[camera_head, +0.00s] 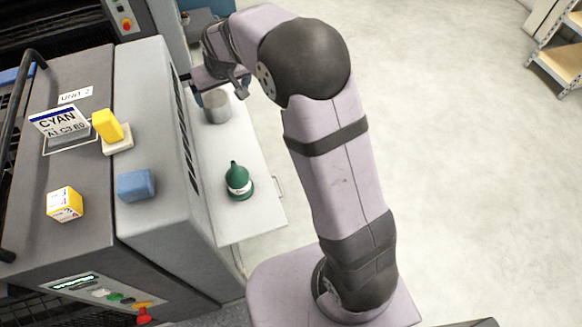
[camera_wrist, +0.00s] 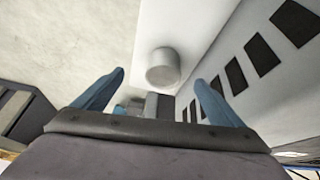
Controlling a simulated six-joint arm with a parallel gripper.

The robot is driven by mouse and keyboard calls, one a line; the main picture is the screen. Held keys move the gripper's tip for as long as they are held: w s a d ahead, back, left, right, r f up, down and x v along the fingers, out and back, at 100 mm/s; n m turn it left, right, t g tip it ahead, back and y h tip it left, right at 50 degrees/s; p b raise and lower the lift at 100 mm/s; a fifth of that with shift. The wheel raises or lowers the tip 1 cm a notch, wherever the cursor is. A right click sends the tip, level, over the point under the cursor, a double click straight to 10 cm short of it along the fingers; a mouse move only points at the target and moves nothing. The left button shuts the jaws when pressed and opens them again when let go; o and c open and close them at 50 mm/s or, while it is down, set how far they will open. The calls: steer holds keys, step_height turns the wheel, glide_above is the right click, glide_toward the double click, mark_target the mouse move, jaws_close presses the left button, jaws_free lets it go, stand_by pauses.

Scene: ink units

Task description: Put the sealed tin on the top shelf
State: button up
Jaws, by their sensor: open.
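A plain grey cylindrical tin (camera_head: 217,106) stands upright on the white side table, near its far end. It also shows in the wrist view (camera_wrist: 163,67), ahead of and between my fingers, with a smooth pale end. My gripper (camera_head: 220,90) is open, with blue fingers spread wide around the line to the tin. The wrist view shows clear space between each finger (camera_wrist: 160,80) and the tin, and nothing is held. A rack with wooden shelves (camera_head: 562,62) stands at the far right, partly cut off by the frame.
The grey machine (camera_head: 160,80) borders the table on the left, carrying a CYAN sign (camera_head: 60,122), yellow block (camera_head: 107,125), blue block (camera_head: 136,185) and patterned cube (camera_head: 65,204). The floor is clear to the right.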

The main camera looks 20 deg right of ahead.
steer(key=s+d+f+g, duration=0.1)
steer(key=s+d, duration=0.2)
steer(key=s, duration=0.8)
steer(key=s+d+f+m+g, duration=0.1)
steer(key=s+d, duration=0.3)
steer(key=s, duration=0.7)
steer(key=s+d+f+g, duration=0.2)
steer(key=s+d+g, duration=0.1)
steer(key=s, duration=0.7)
steer(key=shift+s+d+f+m+h, duration=0.3)
steer(key=shift+s+f+m, duration=0.05)
steer(key=shift+s+m, duration=0.05)
step_height(320, 180, up, 2)
steer(key=shift+r+p, duration=0.15)
steer(key=shift+p, duration=1)
